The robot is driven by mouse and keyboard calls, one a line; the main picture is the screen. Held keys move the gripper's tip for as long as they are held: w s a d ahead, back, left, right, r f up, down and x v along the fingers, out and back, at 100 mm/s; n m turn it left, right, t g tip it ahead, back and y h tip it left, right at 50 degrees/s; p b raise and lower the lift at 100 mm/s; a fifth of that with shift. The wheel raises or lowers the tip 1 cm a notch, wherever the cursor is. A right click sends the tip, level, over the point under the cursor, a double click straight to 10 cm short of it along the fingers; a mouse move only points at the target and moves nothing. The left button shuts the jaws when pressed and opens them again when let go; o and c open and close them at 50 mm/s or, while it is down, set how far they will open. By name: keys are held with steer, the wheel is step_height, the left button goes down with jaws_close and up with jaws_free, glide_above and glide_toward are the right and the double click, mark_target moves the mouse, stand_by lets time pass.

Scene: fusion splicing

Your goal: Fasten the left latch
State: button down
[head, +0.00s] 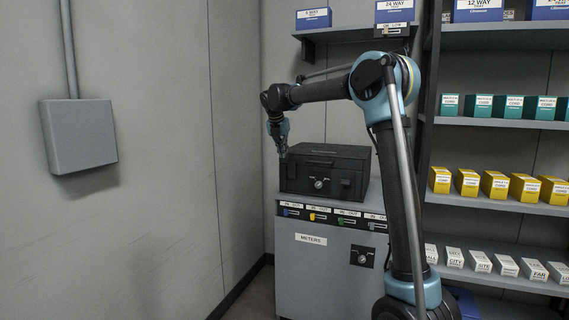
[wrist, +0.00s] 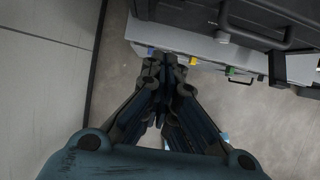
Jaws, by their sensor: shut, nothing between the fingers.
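A black case (head: 325,170) with a closed lid stands on the grey cabinet. Its front has a round lock plate (head: 319,183) in the middle. The left latch (head: 291,170) is a small dark part at the front left; black on black, I cannot tell how it sits. My gripper (head: 282,154) points down at the case's front left corner, close to the latch; contact cannot be told. In the wrist view my gripper (wrist: 165,62) has its fingers together and empty, and the case (wrist: 185,13) lies beyond them at the top right.
The grey cabinet (head: 310,275) carries a row of coloured tags along its top front edge. A wall stands close on the left, with a grey box (head: 79,135) on it. Shelves with boxes (head: 497,185) stand at right. Floor below the fingers is clear.

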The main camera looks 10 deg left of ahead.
steer(key=shift+w+v, duration=0.15)
steer(key=shift+v, duration=0.8)
steer(key=shift+w+v, duration=0.1)
steer(key=shift+v, duration=0.8)
steer(key=shift+r, duration=0.1)
steer(key=s+d+f+m+g, duration=0.1)
steer(key=s+d+f+m, duration=0.3)
steer(key=s+d+m, duration=0.75)
steer(key=s+d+f+m+g, duration=0.1)
steer(key=s+d+f+m, duration=0.3)
steer(key=s+d, duration=0.85)
steer(key=s+d+f+m, duration=0.7)
steer(key=s+f+m, duration=0.1)
steer(key=s+f, duration=0.3)
steer(key=s+d+f+m+y, duration=0.1)
steer(key=s+d+f+m, duration=0.6)
steer(key=s+f, duration=0.5)
steer(key=shift+f+m+g, duration=0.3)
steer(key=shift+f+m, duration=0.15)
steer(key=shift+m, duration=0.8)
